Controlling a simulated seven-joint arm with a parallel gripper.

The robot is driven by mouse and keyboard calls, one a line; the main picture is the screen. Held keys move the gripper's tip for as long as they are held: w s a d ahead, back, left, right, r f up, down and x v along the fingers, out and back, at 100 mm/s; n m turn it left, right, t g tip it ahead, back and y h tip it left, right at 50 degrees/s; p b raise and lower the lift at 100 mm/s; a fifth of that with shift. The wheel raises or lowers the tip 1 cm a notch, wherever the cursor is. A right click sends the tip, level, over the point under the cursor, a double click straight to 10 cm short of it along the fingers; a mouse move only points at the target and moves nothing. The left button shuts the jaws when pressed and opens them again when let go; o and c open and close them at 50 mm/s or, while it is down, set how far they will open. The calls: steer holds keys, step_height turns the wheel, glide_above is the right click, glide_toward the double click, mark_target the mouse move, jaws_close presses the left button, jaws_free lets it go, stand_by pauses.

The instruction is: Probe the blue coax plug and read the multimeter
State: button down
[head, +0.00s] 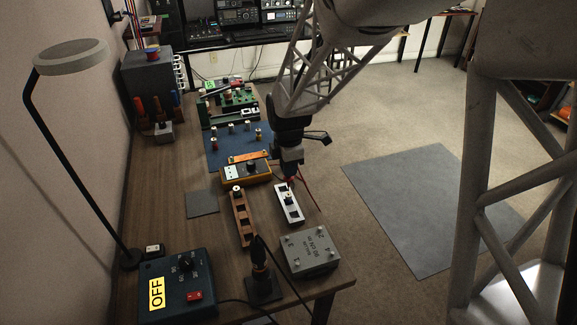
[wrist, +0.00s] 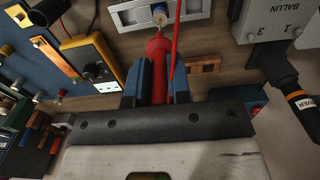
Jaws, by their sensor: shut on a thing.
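My gripper (wrist: 160,85) is shut on the red probe (wrist: 158,62), which stands between its blue fingers. The probe's thin tip points at a plug with a blue ring and pale centre (wrist: 160,15), set in the silver holder (wrist: 128,16). The tip is at or very near the plug's centre; I cannot tell whether it touches. In the head view my gripper (head: 291,170) is over the far end of the silver holder (head: 289,208). The yellow multimeter (head: 245,172) lies just left of it, and its dial side shows in the wrist view (wrist: 95,62). No reading is legible.
A brown slotted holder (head: 241,222) is beside the silver one. The grey balun box (head: 308,250) stands near the table's front edge. A dark box marked OFF (head: 178,285) and a black stand (head: 263,287) are at the front. A red lead runs beside the probe.

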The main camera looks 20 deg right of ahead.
steer(key=shift+f, duration=0.4)
stand_by(1.5)
steer(key=shift+r, duration=0.1)
steer(key=shift+r, duration=2.45)
steer(key=shift+w, duration=0.1)
